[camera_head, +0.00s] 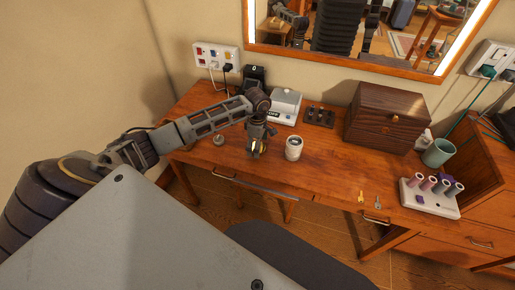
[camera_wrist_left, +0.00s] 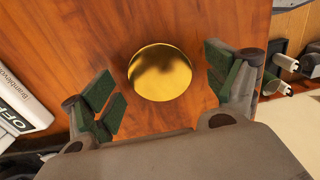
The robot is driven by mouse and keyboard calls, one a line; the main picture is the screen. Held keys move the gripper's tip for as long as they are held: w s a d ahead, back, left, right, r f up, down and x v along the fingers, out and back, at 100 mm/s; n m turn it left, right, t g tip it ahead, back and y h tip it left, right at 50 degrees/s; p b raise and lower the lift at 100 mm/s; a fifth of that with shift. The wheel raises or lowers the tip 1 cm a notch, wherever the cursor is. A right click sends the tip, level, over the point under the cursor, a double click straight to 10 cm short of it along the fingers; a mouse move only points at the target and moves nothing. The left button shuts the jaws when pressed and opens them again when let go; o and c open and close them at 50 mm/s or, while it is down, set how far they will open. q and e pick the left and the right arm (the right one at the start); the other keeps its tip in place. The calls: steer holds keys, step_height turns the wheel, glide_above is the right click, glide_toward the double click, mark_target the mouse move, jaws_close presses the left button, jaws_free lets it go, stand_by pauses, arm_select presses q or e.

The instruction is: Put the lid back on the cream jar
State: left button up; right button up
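A round gold lid (camera_wrist_left: 160,72) lies on the wood in the left wrist view. My left gripper (camera_head: 257,150) is low over the table, just left of the jar in the head view. In the wrist view its green-padded fingers (camera_wrist_left: 165,90) are spread open on either side of the lid, with visible gaps. In the head view the gripper mostly hides the lid. My right gripper is not in view.
A white box (camera_head: 285,104) and a dark tray (camera_head: 319,117) stand behind the jar. A dark wooden chest (camera_head: 384,116), a green cup (camera_head: 438,152) and a white rack of rollers (camera_head: 429,198) are to the right. The front middle tabletop is mostly clear.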

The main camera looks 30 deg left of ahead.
arm_select(q)
steer(key=c, duration=0.8)
steer(key=shift+c, duration=0.2)
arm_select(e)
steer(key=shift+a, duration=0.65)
arm_select(q)
steer(key=shift+r, duration=0.1)
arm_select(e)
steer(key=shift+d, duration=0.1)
arm_select(q)
steer(key=shift+r, duration=0.5)
step_height(320, 180, up, 7)
steer(key=shift+f, duration=0.1)
step_height(320, 180, up, 2)
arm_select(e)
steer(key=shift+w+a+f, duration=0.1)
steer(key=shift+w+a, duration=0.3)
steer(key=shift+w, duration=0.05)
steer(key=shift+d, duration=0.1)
